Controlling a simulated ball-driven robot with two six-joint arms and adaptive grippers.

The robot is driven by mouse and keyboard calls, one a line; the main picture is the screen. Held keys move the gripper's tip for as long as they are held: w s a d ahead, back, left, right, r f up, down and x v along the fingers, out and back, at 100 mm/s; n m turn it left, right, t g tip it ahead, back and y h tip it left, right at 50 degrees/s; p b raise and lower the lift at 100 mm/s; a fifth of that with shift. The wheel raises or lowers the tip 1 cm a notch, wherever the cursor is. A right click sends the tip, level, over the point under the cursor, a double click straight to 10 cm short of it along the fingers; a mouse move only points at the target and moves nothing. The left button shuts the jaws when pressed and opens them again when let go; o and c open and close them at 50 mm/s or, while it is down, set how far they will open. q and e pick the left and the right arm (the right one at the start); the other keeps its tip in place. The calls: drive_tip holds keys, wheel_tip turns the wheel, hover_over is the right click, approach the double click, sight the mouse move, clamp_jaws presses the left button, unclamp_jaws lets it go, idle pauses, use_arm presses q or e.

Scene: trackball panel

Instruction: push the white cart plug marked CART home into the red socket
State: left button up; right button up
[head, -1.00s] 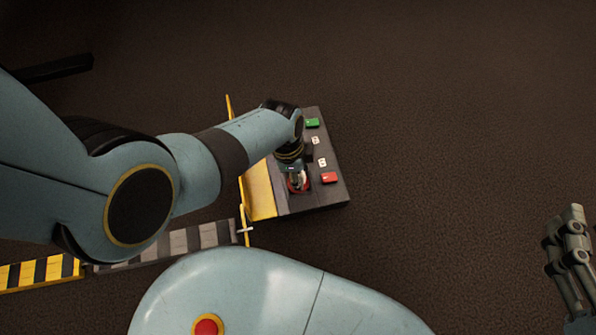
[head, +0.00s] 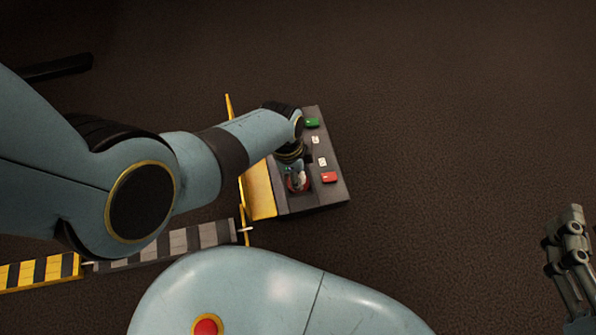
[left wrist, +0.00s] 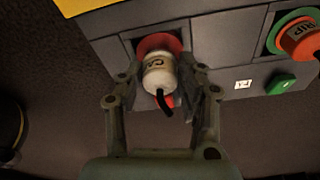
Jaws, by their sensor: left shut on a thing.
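The white plug marked with letters that read as CA (left wrist: 157,72) sits between the fingers of my left gripper (left wrist: 161,82) in the left wrist view. A black cord hangs from its near end. The red socket (left wrist: 160,43) shows as a ring behind the plug, in a recess of the grey panel (left wrist: 217,38). The plug's far end is at the socket; how deep it sits is hidden. In the head view my left gripper (head: 296,175) is at the red socket (head: 304,187), small and partly covered by my arm. My right gripper (head: 573,240) hangs empty at the right edge, its fingers apart.
An orange plug marked TRIP (left wrist: 303,40) sits at a green socket (left wrist: 276,36). The panel also bears a green button (head: 312,122) and a red button (head: 329,177). A yellow plate (head: 259,190) edges the panel, with a striped barrier (head: 165,247) at lower left. The floor right of it is clear.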

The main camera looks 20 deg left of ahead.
use_arm(q)
drive_tip(key=shift+f+b, duration=0.65)
drive_tip(key=shift+f, duration=0.25)
drive_tip(key=o, duration=1.2)
drive_tip(key=shift+r, duration=0.1)
